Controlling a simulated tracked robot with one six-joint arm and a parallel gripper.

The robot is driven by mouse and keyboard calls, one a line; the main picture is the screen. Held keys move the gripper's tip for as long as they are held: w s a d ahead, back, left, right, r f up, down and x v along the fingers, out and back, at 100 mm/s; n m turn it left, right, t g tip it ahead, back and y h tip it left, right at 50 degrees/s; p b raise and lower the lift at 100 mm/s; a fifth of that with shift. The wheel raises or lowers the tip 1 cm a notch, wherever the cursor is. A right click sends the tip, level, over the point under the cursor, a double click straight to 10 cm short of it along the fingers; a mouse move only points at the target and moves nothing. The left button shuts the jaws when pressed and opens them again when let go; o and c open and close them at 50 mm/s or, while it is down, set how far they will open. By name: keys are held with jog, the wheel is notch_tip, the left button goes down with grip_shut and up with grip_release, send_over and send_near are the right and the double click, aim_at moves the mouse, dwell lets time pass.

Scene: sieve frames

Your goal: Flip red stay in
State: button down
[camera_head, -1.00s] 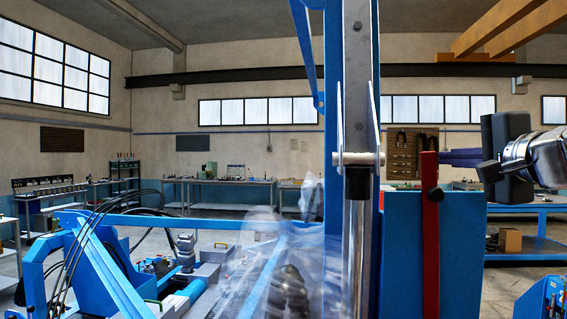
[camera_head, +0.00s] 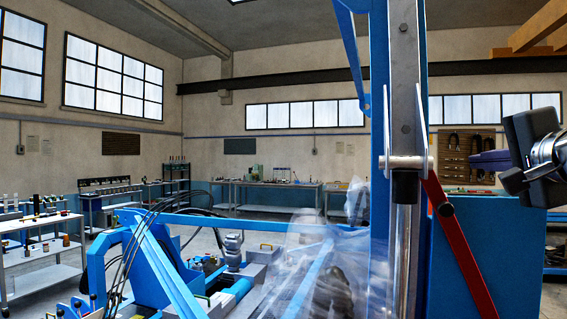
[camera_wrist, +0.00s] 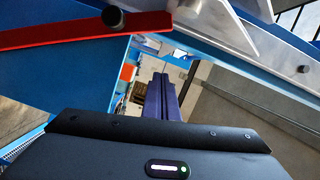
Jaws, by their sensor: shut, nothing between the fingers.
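The red stay (camera_head: 465,250) is a flat bar with a dark knob. In the head view it leans left, its upper end beside the pin and bracket at the bottom of the grey cylinder (camera_head: 404,80). In the wrist view the stay (camera_wrist: 70,31) lies across the upper left, its right end close to a silver bracket (camera_wrist: 215,25). My gripper (camera_head: 472,160) has purple fingers pressed together, empty, to the right of the stay's upper end. The wrist view shows the shut fingers (camera_wrist: 160,80) apart from the stay. The stay's lower end is out of frame.
A blue upright post (camera_head: 379,120) and a blue box-like panel (camera_head: 500,235) flank the cylinder. A translucent sheet (camera_head: 310,265) hangs at lower centre. Workbenches (camera_head: 275,185) stand far back, with open floor before them.

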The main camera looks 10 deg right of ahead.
notch_tip(320, 180, up, 10)
dwell(0.9)
jog(key=shift+f, duration=0.1)
